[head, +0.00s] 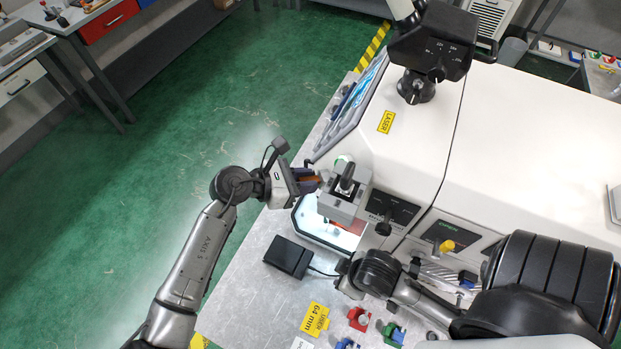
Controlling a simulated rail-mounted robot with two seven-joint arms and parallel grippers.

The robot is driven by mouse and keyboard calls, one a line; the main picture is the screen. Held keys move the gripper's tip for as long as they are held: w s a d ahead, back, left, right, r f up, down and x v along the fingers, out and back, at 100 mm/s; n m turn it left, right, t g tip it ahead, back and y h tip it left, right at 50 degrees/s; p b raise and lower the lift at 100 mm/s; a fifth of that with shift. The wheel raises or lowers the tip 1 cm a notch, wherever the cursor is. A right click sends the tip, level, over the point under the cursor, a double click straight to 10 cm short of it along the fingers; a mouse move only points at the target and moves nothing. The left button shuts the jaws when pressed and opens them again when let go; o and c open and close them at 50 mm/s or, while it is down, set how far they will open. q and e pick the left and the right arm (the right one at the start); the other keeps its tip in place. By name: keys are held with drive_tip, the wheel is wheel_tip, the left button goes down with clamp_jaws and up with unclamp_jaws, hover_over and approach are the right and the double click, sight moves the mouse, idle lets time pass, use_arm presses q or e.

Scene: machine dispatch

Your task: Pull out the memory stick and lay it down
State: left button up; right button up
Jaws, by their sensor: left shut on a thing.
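My left gripper (308,181) is at the front left side of the white laser machine (425,150), beside the grey fixture in its lit opening. It is shut on a small orange-brown thing (311,179), which looks to be the memory stick. The fingers hide most of it, and I cannot tell whether it is still in a socket. My right arm comes in from the right. Its gripper (347,276) is low in front of the machine, near the lit opening; its fingers are too small and hidden to read.
A black box (288,256) with a cable lies on the grey bench top (248,300). Yellow labels (315,319) and small red, blue and green parts (359,318) are at the front. A grey fixture with a black knob (345,192) stands close to my left gripper. Bare bench shows at lower left.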

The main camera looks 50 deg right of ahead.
use_arm(q)
clamp_jaws()
drive_tip(key=shift+w+a, duration=0.1)
drive_tip(key=shift+a, duration=0.1)
drive_tip(key=shift+b+v, duration=0.4)
drive_tip(key=shift+v, duration=2.05)
wheel_tip(320, 180, up, 7)
drive_tip(key=p, duration=0.1)
drive_tip(key=shift+f, duration=0.2)
